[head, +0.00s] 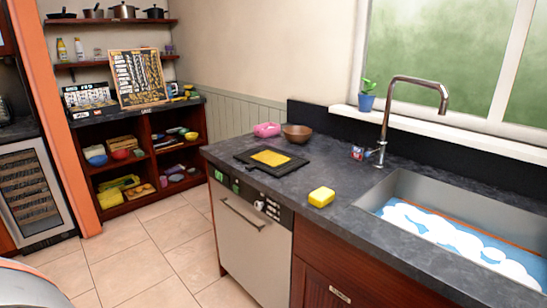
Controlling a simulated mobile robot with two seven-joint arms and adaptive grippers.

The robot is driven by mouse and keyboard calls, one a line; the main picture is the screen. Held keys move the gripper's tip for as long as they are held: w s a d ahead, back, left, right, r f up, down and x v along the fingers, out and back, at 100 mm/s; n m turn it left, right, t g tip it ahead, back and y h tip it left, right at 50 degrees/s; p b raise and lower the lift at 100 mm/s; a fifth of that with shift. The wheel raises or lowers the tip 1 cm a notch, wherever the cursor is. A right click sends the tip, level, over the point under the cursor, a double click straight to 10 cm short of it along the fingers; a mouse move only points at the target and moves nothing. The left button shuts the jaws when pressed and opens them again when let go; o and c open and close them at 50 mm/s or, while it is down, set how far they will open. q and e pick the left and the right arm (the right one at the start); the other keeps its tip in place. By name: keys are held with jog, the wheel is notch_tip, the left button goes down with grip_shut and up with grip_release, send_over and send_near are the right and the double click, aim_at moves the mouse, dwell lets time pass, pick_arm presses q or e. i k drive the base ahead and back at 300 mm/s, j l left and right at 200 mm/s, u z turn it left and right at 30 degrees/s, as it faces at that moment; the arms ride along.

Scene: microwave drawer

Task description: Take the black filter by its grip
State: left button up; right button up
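No object that I can clearly tell is the black filter shows in the head view. A flat black item (289,169), like a board with a small handle-like end at its left, lies on the dark counter (330,232) with a flat yellow piece (270,157) on it. I cannot tell whether it is the filter. Neither my left nor my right gripper is in view.
A yellow sponge (321,197), pink dish (266,130) and brown bowl (297,134) stand on the counter. A sink (408,183) with a tap (384,125) is at right. A silver-fronted appliance (250,250) is below. Tiled floor (140,260) is clear at left.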

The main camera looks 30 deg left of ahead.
aim_at(272, 162)
jog(key=i+j+z, duration=0.15)
jog(key=j+z, duration=0.3)
jog(key=j, duration=1)
jog(key=k+j+z, duration=0.1)
jog(key=j+z, duration=0.35)
jog(key=j, duration=1)
